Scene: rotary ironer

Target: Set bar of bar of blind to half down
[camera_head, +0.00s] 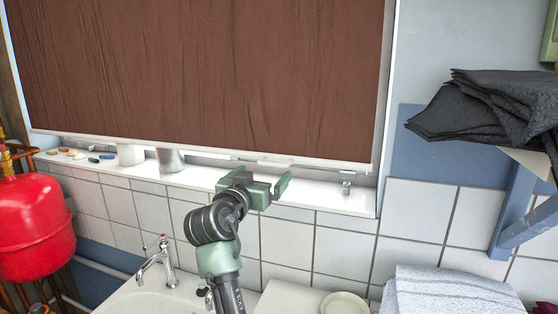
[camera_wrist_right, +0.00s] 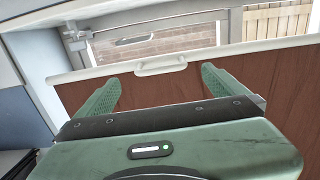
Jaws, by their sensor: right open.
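The brown blind (camera_head: 200,70) hangs over the window almost to the sill in the head view. Its white bar (camera_head: 330,165) runs along the lower edge, a little above the sill. A small white handle (camera_head: 274,160) sits on the bar; in the right wrist view the handle (camera_wrist_right: 161,65) shows between and beyond the two green fingers. My right gripper (camera_head: 263,180) is open and empty in front of the bar, just below the handle; it also shows in the right wrist view (camera_wrist_right: 158,80). I cannot see it touching anything. My left gripper is not in view.
The sill (camera_head: 315,194) carries a metal pot (camera_head: 170,160), a white cup (camera_head: 130,155) and small stones. Below are a tap (camera_head: 157,258) and basin. A red tank (camera_head: 35,228) stands left. Dark folded cloth (camera_head: 485,105) lies on a shelf at right, towels (camera_head: 450,290) below.

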